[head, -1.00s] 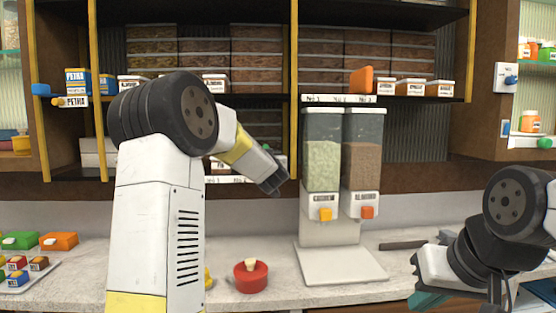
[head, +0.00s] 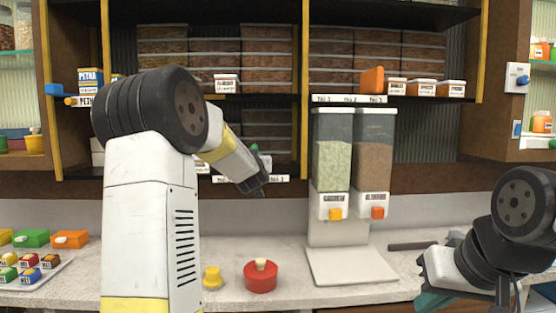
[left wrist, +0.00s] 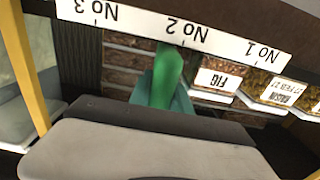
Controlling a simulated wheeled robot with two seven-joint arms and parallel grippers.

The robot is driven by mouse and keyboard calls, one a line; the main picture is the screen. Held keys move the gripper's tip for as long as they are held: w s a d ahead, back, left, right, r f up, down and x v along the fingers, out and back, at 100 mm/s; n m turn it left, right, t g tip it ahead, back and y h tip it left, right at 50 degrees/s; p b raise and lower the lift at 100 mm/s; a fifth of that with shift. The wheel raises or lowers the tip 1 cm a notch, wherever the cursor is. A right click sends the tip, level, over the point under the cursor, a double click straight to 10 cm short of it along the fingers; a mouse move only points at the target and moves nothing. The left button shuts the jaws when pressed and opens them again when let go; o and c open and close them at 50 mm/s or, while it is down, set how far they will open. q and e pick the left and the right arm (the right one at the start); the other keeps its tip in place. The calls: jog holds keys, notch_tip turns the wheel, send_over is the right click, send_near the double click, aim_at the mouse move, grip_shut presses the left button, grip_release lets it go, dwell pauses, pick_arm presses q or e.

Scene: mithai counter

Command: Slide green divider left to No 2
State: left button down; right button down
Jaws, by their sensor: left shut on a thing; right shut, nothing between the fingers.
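The green divider (left wrist: 168,75) stands upright in the lower shelf bay, behind the label strip (left wrist: 140,25), which appears upside down in the left wrist view. Its top end is beside the "No 2" mark, slightly toward the "No 3" side. In the head view a bit of green (head: 255,152) shows behind my left gripper (head: 260,190). My left gripper is shut on the divider; its teal fingers (left wrist: 185,100) show beside it. My right gripper (head: 428,300) is shut and empty, low at the right by the counter edge.
Fig boxes (left wrist: 218,78) stand beside the divider toward "No 1". A yellow post (head: 305,90) bounds the bay on its right. A twin dispenser (head: 340,205), a red pot (head: 261,277) and a yellow weight (head: 212,277) stand on the counter below.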

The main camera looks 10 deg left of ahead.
pick_arm(q)
jog(key=shift+s+a, duration=0.2)
jog(key=shift+a, duration=0.35)
jog(key=c, duration=1.2)
grip_release()
jog(key=v, duration=0.7)
jog(key=shift+s, duration=0.4)
jog(key=shift+d, duration=0.15)
